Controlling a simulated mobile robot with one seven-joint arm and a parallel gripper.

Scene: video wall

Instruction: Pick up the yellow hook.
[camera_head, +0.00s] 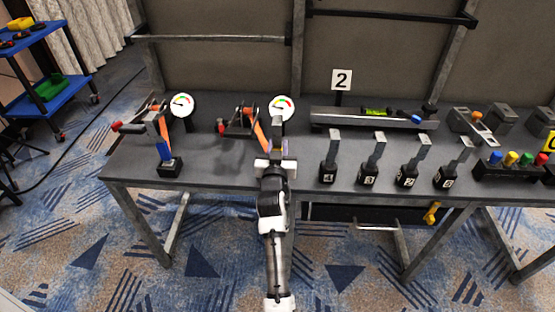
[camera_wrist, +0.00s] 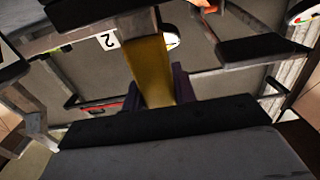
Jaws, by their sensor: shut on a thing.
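My gripper (camera_head: 276,152) is above the front part of the grey table, left of the row of numbered black blocks. In the wrist view its purple fingers (camera_wrist: 158,88) are shut on a long, flat, dark yellow piece, the yellow hook (camera_wrist: 150,72). The hook runs up and away from between the fingers, and its lower end is hidden by the gripper body. In the head view my arm hides most of what lies under the gripper, and the yellow of the hook does not show clearly there.
Numbered black blocks with grey uprights (camera_head: 368,168) stand right of my gripper. Two round gauges (camera_head: 182,105) and orange clamps stand behind and left. A long level (camera_head: 375,117) lies behind the blocks. A yellow object (camera_head: 433,213) hangs below the table's front edge.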

